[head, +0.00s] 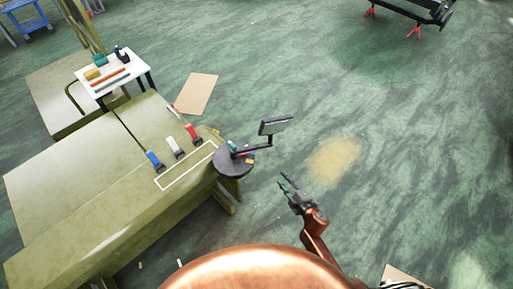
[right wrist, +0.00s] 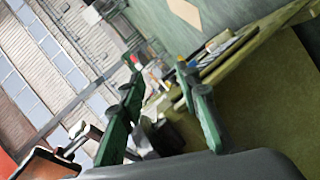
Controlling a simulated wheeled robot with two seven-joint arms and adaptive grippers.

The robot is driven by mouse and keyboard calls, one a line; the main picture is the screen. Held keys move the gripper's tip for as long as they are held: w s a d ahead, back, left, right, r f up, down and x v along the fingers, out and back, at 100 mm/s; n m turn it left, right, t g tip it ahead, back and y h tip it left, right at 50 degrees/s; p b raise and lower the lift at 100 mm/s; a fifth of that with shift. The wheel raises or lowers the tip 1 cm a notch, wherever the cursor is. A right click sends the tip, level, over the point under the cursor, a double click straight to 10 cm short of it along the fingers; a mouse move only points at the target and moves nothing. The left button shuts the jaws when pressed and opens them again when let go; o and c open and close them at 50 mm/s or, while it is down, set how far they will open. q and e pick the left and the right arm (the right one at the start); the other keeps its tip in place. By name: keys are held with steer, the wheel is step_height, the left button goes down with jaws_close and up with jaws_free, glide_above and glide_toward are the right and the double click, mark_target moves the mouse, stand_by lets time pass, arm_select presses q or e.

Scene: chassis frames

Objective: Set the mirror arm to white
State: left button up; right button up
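A mirror arm (head: 258,148) stands on a round dark disc (head: 226,168) at the bench's right corner. The arm points right in the head view and carries a rectangular mirror (head: 276,126). Small green, red and yellow marks show on the disc; I cannot make out a white one or which mark the arm lines up with. My right gripper (head: 284,184) is open and empty, right of and below the disc in the head view, apart from the arm. In the right wrist view its green fingers (right wrist: 160,78) are spread, and a framed panel that looks like the mirror (right wrist: 45,163) is at lower left. My left gripper is out of view.
The olive bench (head: 70,180) carries a blue (head: 153,159), a white (head: 174,146) and a red lever-like piece (head: 192,132). A small white table (head: 108,78) with coloured items stands at upper left. The green floor right of the disc is clear.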

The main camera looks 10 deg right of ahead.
mark_target(256, 147)
steer(key=w+a+r+n+t+y, duration=0.1)
steer(key=a+r+n+y, duration=0.2)
steer(key=r, duration=0.5)
steer(key=w+a+r+n+t+y, duration=0.1)
steer(key=a+r+n, duration=0.2)
steer(key=a+r, duration=0.35)
steer(key=shift+n, duration=0.3)
steer(key=w, duration=0.2)
steer(key=w+a+r+b, duration=0.1)
steer(key=w, duration=0.1)
steer(key=w+a, duration=0.1)
steer(key=w, duration=0.2)
steer(key=shift+w+r, duration=0.1)
steer(key=shift+r, duration=0.15)
steer(key=shift+c, duration=0.5)
jaws_close()
